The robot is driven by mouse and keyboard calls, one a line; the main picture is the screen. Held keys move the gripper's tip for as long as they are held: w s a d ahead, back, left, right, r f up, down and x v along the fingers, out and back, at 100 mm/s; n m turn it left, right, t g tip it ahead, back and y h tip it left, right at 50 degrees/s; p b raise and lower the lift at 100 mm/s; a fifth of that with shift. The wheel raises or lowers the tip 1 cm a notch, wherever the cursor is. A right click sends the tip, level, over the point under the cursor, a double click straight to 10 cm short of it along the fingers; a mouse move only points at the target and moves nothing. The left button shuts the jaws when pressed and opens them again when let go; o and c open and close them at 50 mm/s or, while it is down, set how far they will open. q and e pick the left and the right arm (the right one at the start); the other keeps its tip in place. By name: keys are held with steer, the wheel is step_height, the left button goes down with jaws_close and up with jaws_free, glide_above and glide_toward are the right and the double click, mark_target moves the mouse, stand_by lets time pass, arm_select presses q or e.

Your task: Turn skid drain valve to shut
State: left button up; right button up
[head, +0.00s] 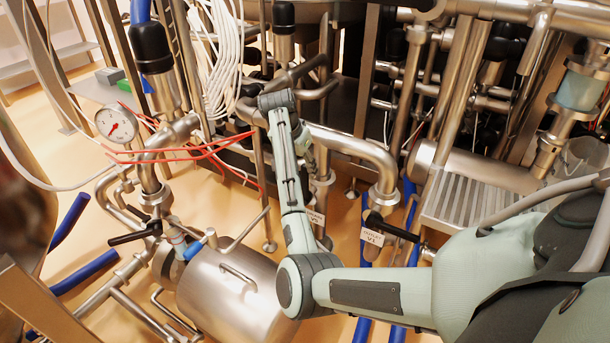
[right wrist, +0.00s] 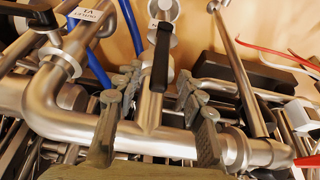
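In the right wrist view, a valve with a black lever handle (right wrist: 161,58) stands between the fingers of my right gripper (right wrist: 158,80). The fingers are apart, with gaps on both sides of the handle, so the gripper is open. A white tag at this valve is cut off and unreadable there. In the head view a tag (head: 315,217) beside my right forearm is too small to read surely, and the forearm hides most of that valve and the gripper. I cannot confirm that it is the skid drain valve. My left gripper is not in view.
A valve tagged outlet V1 with a black handle (head: 392,228) is right of my forearm. A steel pipe (right wrist: 150,140) runs below the fingers in the wrist view. A steel vessel (head: 230,290), gauge (head: 116,122) and red cables (head: 190,152) are left of my arm.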

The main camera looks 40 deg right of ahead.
mark_target(305, 185)
steer(key=x, duration=0.3)
steer(key=shift+d+f, duration=0.2)
steer(key=shift+f, duration=0.1)
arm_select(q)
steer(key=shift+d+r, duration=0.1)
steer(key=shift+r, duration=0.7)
arm_select(e)
steer(key=shift+w+d+f, duration=0.1)
steer(key=shift+f, duration=0.25)
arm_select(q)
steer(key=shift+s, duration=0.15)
arm_select(e)
steer(key=shift+c, duration=0.5)
jaws_close()
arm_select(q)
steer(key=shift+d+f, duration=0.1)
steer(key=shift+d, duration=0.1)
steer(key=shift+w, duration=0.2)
